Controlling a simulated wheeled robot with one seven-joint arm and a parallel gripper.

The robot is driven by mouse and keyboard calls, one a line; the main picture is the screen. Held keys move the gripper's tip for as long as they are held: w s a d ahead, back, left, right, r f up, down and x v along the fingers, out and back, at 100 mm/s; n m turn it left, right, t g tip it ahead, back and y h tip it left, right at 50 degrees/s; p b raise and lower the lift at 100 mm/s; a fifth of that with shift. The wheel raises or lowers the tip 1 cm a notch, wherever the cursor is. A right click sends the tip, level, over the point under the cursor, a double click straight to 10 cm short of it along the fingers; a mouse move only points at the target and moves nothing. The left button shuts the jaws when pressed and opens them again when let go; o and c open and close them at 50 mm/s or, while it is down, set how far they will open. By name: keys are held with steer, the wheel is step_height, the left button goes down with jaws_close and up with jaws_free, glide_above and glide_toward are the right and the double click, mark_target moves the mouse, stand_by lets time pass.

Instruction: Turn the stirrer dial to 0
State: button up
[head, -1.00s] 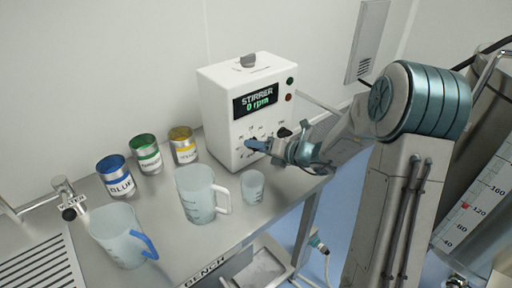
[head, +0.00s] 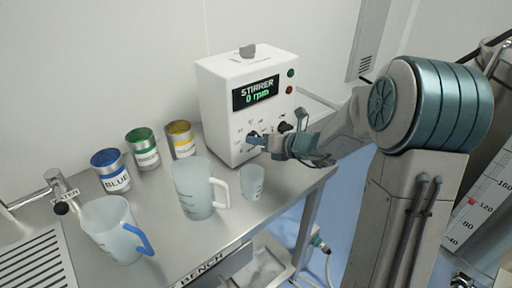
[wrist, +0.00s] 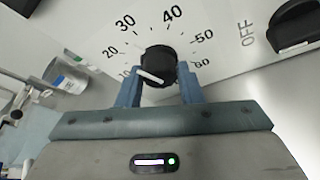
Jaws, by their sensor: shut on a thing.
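The stirrer dial (wrist: 157,64) is a round black knob with a white pointer line, on the white front of the stirrer box (head: 222,105). My gripper (wrist: 160,80) has one blue finger on each side of the dial in the wrist view and is shut on it. The white line lies slanted across the knob, one end towards the 10 mark. The scale shows marks from 10 on the left over the top to 60 on the right. In the head view my gripper (head: 256,142) hides most of the dial. The box's display (head: 256,94) reads "STIRRER 0 rpm".
A second black knob (wrist: 296,26) marked OFF is right of the dial. A small beaker (head: 252,183), a clear jug (head: 192,190) and a blue-handled jug (head: 112,232) stand on the bench. Blue, green and yellow cans (head: 111,172) stand behind them.

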steer(key=n+b, duration=0.1)
steer(key=b, duration=0.1)
steer(key=n+h+b, duration=0.1)
steer(key=b, duration=0.2)
steer(key=n+t+h+b, duration=0.1)
steer(key=b, duration=0.2)
steer(key=shift+a+f+n, duration=0.15)
steer(key=shift+a+n, duration=0.15)
steer(key=n+b, duration=0.1)
steer(key=b, duration=0.2)
steer(key=shift+s+t+h, duration=0.1)
steer(key=shift+t+h, duration=0.3)
steer(key=shift+r+n, duration=0.2)
steer(key=shift+n, duration=0.1)
steer(key=shift+r+b, duration=0.15)
steer(key=shift+b, duration=0.15)
steer(key=o, duration=1)
steer(key=shift+a, duration=0.1)
steer(key=shift+c, duration=0.2)
steer(key=shift+d, duration=0.25)
steer(key=p+v, duration=0.2)
steer(key=v, duration=1.1)
steer(key=shift+s+r+p, duration=0.15)
steer(key=shift+s+p, duration=0.15)
steer(key=shift+s, duration=0.15)
steer(key=shift+a, duration=0.1)
